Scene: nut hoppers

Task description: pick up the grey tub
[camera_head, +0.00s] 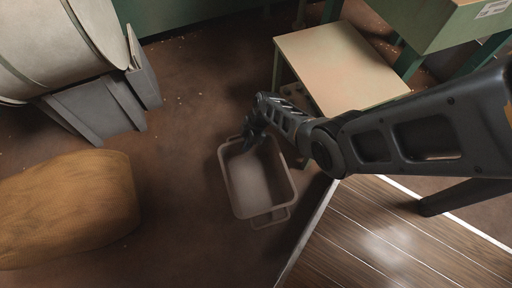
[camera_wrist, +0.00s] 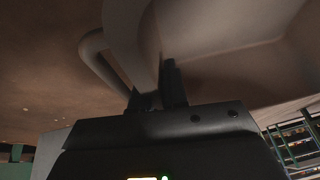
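The grey tub (camera_head: 256,187) is an open rectangular bin with rounded corners and a handle loop at each end. In the head view it is on or close above the brown floor; I cannot tell which. My gripper (camera_head: 248,141) reaches down to its far end. In the wrist view the tub (camera_wrist: 235,75) fills the upper right, with its handle loop (camera_wrist: 93,52) at the left. My gripper's fingers (camera_wrist: 158,92) are close together, with the tub's rim between them. The fingertips are partly hidden by the rim.
A cream-topped table (camera_head: 335,65) stands right of the tub. A wooden slatted platform (camera_head: 385,240) lies at the lower right. A tan sack-like bundle (camera_head: 65,208) and a large grey drum (camera_head: 55,45) are at the left. Floor between bundle and tub is clear.

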